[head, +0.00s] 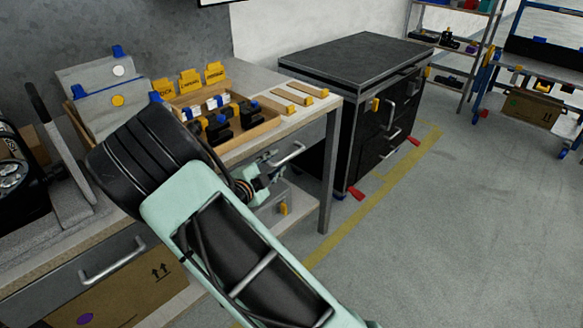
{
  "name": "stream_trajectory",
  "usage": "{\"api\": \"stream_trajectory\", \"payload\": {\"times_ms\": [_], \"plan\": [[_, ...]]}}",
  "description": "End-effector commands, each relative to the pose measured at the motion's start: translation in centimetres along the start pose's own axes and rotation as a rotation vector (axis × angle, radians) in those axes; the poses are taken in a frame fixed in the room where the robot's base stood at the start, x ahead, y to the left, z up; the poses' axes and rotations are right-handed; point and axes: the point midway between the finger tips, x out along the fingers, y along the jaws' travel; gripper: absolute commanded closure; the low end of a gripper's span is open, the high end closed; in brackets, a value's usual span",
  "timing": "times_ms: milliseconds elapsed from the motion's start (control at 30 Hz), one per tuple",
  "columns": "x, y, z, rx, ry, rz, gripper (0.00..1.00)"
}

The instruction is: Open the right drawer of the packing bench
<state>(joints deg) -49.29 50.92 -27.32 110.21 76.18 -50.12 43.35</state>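The packing bench (328,101) runs from the lower left to the middle of the head view. The right drawer's silver bar handle (288,155) shows under the worktop near the bench's right leg. My arm hides most of that drawer's front, and I cannot tell if it stands open at all. My gripper (272,169) is small and partly hidden behind my arm. It is close to the left end of the handle, but I cannot tell whether it touches it or whether its fingers are open or shut.
The left drawer handle (112,260) is at the lower left. A wooden tray (262,127) with black and blue parts sits on the worktop beside my arm. A black cabinet (341,150) stands right of the bench. The grey floor (440,240) at right is clear.

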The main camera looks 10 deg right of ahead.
Motion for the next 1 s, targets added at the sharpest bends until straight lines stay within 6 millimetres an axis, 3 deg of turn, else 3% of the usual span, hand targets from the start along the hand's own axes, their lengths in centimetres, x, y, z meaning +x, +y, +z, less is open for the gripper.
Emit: {"api": "stream_trajectory", "payload": {"times_ms": [100,233,700,1000], "plan": [[-0.2,1.8,0.6,-0.002,0.022,0.001,0.71],[0.6,2.0,0.5,0.000,0.030,0.001,0.71],[8.7,1.9,0.4,-0.001,0.027,0.000,0.71],[10.4,1.8,0.3,-0.002,0.024,0.001,0.71]]}}
